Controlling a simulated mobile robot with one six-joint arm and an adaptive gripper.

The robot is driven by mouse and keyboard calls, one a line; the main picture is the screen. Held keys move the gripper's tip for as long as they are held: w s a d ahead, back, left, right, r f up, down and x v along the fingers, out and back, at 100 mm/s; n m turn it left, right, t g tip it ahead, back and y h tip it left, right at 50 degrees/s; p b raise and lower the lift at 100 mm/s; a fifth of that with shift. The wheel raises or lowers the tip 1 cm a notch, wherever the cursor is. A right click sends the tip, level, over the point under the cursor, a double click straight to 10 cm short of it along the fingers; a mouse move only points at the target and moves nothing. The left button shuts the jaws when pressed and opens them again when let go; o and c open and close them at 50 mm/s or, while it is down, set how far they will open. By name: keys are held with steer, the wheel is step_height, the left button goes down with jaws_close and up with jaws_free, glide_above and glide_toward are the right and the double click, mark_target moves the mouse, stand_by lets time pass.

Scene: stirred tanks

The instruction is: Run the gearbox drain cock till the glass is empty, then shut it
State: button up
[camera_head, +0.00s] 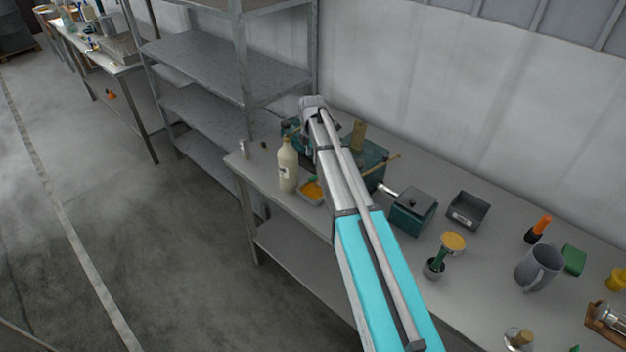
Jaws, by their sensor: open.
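A teal gearbox-like housing (370,158) stands on the bench near the back wall, partly covered by my arm. A smaller teal block with a dark top (412,211) stands to its right, with a metal stub on its left side. My arm reaches over the bench, and its wrist end is above the left part of the housing. My gripper (306,146) points down there, small and mostly hidden by the arm; it is open, and nothing shows held in it. I cannot make out the drain cock or the glass.
A cream bottle (288,168) and a shallow tray with orange contents (312,190) stand left of my arm. A dark bin (468,211), a grey jug (539,267) and a yellow-topped green tool (452,243) stand to the right. A metal shelf rack (225,68) rises behind left.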

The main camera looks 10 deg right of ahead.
mark_target(312, 178)
steer(key=shift+f+b, duration=4.35)
steer(key=shift+f, duration=0.3)
jaws_close()
